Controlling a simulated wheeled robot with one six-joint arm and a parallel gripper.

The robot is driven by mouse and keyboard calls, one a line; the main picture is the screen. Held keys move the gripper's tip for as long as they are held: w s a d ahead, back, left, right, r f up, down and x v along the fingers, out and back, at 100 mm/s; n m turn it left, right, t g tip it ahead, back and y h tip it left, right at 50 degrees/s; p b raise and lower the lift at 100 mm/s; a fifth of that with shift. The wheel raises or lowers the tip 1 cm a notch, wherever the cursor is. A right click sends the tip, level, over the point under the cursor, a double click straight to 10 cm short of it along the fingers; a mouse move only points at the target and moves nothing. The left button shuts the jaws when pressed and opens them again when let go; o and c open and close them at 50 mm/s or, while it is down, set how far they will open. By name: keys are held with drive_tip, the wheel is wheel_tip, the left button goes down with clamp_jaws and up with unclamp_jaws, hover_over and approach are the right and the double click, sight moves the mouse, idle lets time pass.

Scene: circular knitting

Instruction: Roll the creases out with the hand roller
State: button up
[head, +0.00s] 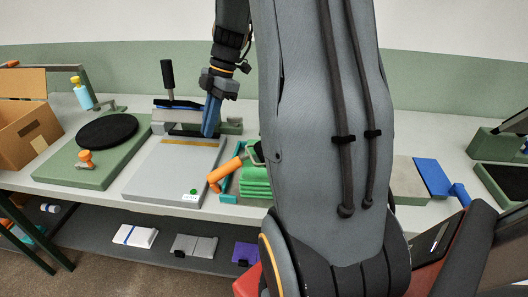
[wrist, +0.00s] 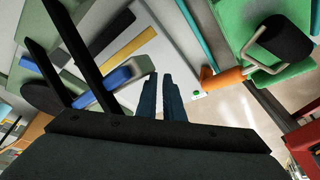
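The hand roller has an orange handle (head: 224,174), a bent metal frame and a black roller (wrist: 286,38). Its roller end lies over green folded cloth (head: 255,183), and the handle sticks out to the left; the arm hides part of it in the head view. My gripper (head: 208,132) has two blue fingers and hangs above the back right part of a grey board (head: 160,180), left of the roller. In the wrist view a narrow gap shows between the fingertips (wrist: 159,76), with nothing between them. I cannot make out any creases.
A press with a black upright handle (head: 168,80) stands behind the board. A green base with a black disc (head: 107,131) and orange knob is at left. A cardboard box (head: 24,130) stands at far left. My arm hides the bench's middle right.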

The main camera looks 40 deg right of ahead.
drive_tip(key=shift+f, duration=0.25)
clamp_jaws()
drive_tip(key=shift+r+p, duration=1.5)
drive_tip(key=shift+r, duration=1)
